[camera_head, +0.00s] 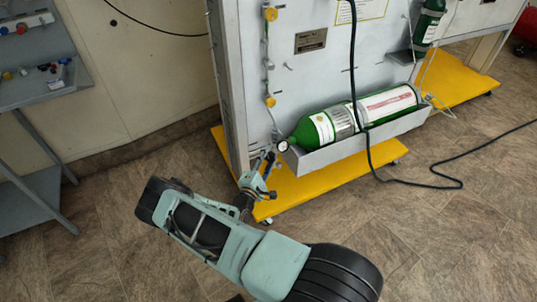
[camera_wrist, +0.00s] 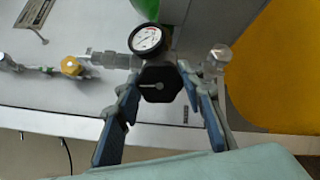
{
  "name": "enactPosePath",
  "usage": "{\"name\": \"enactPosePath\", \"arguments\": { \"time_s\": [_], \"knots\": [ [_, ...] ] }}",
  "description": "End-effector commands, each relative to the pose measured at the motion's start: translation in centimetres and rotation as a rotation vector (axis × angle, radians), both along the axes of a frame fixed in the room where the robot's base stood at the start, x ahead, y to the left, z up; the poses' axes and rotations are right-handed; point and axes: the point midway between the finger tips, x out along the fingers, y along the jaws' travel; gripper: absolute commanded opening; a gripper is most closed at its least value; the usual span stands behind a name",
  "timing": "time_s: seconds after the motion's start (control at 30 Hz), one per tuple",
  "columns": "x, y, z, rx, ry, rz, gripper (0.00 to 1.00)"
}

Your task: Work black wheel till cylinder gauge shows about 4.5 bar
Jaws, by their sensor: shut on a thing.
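The black wheel (camera_wrist: 160,86) is a dark knob with a pale mark, seen face-on in the wrist view. My gripper (camera_wrist: 159,92) is shut on it, with one blue-grey finger at each side. The cylinder gauge (camera_wrist: 147,39) is round with a white face, a black rim and some red, just above the wheel. Its needle and numbers are too small to read surely. The green cylinder (camera_head: 325,128) lies in a grey tray in the head view. The gauge (camera_head: 283,146) shows small at its left end, and my gripper (camera_head: 264,168) is just below; the wheel is not clear there.
Metal fittings and a yellow knob (camera_wrist: 71,66) sit left of the wheel, and a clear-topped fitting (camera_wrist: 217,60) stands close at the right. The grey panel (camera_head: 300,85) stands on a yellow base (camera_head: 310,186). A black cable (camera_head: 366,150) hangs before the cylinder.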

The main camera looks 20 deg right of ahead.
Motion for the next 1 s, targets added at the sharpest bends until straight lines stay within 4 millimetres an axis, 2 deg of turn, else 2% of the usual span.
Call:
{"name": "enactPosePath", "arguments": {
  "time_s": [0.33,0.83,0.87,1.0],
  "knots": [
    [-0.02,0.07,0.03,0.089,-0.092,0.001,0.11],
    [-0.01,0.08,-0.04,0.104,-0.106,0.000,0.11],
    [0.00,0.08,-0.03,0.104,-0.106,0.000,0.37],
    [0.00,0.07,-0.02,0.102,-0.106,0.000,0.52]
  ]
}}
